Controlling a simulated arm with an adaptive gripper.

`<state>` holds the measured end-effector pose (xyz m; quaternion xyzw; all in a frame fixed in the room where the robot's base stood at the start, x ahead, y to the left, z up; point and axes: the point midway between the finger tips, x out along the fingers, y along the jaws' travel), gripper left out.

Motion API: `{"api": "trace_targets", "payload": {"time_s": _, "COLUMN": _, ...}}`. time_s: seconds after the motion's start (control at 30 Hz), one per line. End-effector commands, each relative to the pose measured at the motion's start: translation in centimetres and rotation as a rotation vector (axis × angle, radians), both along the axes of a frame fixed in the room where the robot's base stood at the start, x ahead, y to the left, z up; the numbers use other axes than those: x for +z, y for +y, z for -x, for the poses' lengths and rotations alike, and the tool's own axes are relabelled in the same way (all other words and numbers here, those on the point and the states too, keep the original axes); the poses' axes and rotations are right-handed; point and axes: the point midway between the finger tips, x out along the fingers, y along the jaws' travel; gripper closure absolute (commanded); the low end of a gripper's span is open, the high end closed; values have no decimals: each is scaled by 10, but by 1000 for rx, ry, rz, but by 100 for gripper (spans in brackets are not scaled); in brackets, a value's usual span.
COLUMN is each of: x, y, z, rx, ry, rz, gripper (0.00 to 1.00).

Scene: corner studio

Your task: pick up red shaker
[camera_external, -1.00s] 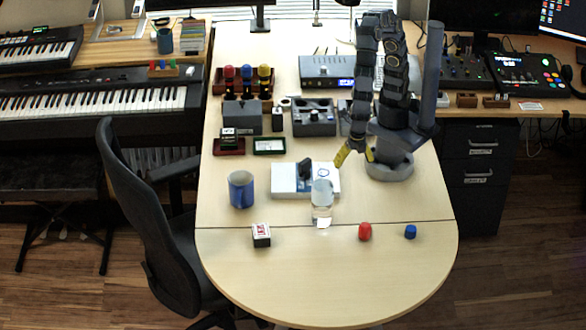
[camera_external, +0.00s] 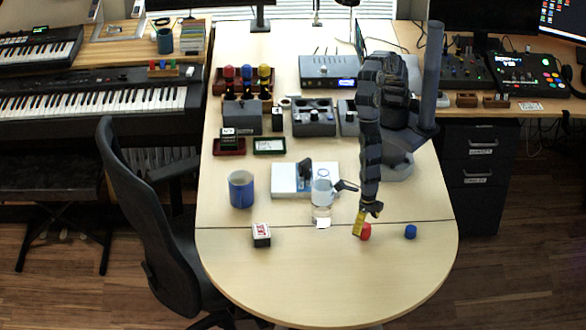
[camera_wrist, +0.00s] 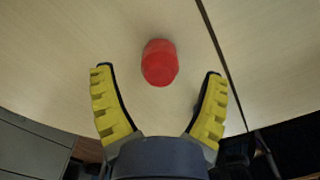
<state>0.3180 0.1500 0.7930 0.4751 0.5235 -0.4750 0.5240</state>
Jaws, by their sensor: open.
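The red shaker (camera_external: 366,232) stands on the light wooden table, right of centre near its rounded end. In the wrist view the red shaker (camera_wrist: 159,62) lies ahead of the fingertips, roughly midway between them and apart from both. My gripper (camera_external: 364,220) is above and just beside the shaker in the external view, and one yellow finger partly overlaps it there. In the wrist view my gripper (camera_wrist: 158,72) is open, its two yellow ridged fingers spread wide with nothing between them.
A small blue object (camera_external: 410,232) stands right of the shaker. The table's rounded front end (camera_external: 340,290) is clear.

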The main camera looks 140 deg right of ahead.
Motion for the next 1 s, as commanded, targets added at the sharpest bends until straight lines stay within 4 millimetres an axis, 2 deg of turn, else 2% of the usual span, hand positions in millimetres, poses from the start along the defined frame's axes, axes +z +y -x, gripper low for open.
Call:
{"api": "trace_targets", "payload": {"time_s": 0.1, "x": -18, "y": -2, "z": 1, "rx": -1, "ry": 5, "rz": 1, "gripper": 25}}
{"api": "trace_targets", "payload": {"time_s": 0.27, "x": -36, "y": -2, "z": 0, "rx": -1, "ry": 2, "rz": 3, "gripper": 25}}
{"api": "trace_targets", "payload": {"time_s": 0.53, "x": -39, "y": -1, "z": -1, "rx": -2, "ry": 0, "rz": 0, "gripper": 25}}
{"api": "trace_targets", "payload": {"time_s": 0.57, "x": -39, "y": -1, "z": -1, "rx": -2, "ry": 0, "rz": 0, "gripper": 38}}
{"api": "trace_targets", "payload": {"time_s": 0.6, "x": -39, "y": -1, "z": -1, "rx": -2, "ry": 0, "rz": 0, "gripper": 55}}
{"api": "trace_targets", "payload": {"time_s": 0.7, "x": -39, "y": -1, "z": -1, "rx": -2, "ry": 0, "rz": 0, "gripper": 93}}
{"api": "trace_targets", "payload": {"time_s": 1.0, "x": -39, "y": -1, "z": 0, "rx": -2, "ry": 0, "rz": 0, "gripper": 93}}
